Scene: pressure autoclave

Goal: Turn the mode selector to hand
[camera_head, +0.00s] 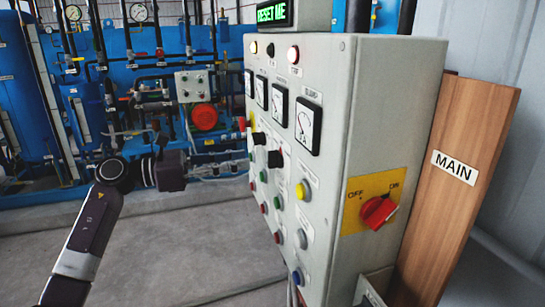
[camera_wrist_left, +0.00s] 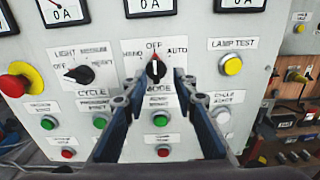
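The mode selector (camera_wrist_left: 157,68) is a black knob with a red mark on a white plate marked HAND at left, OFF on top and AUTO at right. Its red mark points up at OFF. In the head view, the mode selector (camera_head: 275,158) is on the grey panel, right of another black knob. My left gripper (camera_wrist_left: 158,82) is open in the wrist view, with one finger on each side below the knob. I cannot tell whether they touch it. In the head view, my left gripper (camera_head: 205,172) reaches right toward the panel. My right gripper is not in view.
The cycle selector (camera_wrist_left: 78,74) and a red emergency button (camera_wrist_left: 15,85) are left of the mode selector. A yellow lamp test button (camera_wrist_left: 232,65) is to the right. Several green and red buttons lie below. A red main switch (camera_head: 378,211) is on the cabinet side.

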